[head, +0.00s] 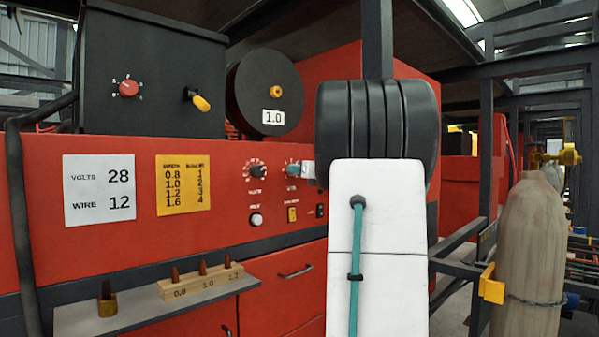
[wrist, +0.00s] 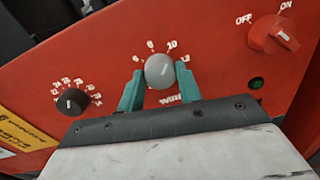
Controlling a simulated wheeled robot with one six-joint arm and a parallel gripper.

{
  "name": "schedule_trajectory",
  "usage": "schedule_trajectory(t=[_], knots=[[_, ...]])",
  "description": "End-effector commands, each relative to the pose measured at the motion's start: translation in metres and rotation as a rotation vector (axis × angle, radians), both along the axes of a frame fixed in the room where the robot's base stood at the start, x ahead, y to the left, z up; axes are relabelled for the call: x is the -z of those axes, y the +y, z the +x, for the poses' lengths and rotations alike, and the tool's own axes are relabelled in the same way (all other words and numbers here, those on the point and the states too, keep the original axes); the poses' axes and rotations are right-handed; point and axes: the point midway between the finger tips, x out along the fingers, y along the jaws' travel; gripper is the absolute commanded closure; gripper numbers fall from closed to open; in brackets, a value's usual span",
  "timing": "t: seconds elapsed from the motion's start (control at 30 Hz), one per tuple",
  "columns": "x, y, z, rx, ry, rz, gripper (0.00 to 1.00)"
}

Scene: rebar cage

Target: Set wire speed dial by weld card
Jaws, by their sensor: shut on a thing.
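The weld card (head: 98,190) is a white sheet on the red panel in the head view, reading VOLTS 28 and WIRE 12. The wire speed dial (wrist: 159,71) is a grey round knob in the wrist view, with white numbers from 6 to 12 arched above it and a partly covered WIRE label below. My gripper (wrist: 160,78) has its teal fingers on the left and right sides of the knob, shut on it. In the head view my gripper (head: 301,170) meets the panel at the dial, which is mostly hidden there. The knob's pointer is too faint to read.
The black volts dial (wrist: 70,101) sits left of the wire dial. A red OFF/ON switch (wrist: 272,35) and green lamp (wrist: 256,82) are to the right. A yellow chart (head: 183,185) is beside the card. A shelf (head: 150,304) with nozzle tips juts out below.

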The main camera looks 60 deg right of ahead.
Motion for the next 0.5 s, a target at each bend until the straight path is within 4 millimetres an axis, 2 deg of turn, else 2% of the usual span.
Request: schedule_trajectory(t=[0.5], knots=[[0.0020, -0.0010, -0.0005, 0.002, -0.110, 0.474, 0.88]])
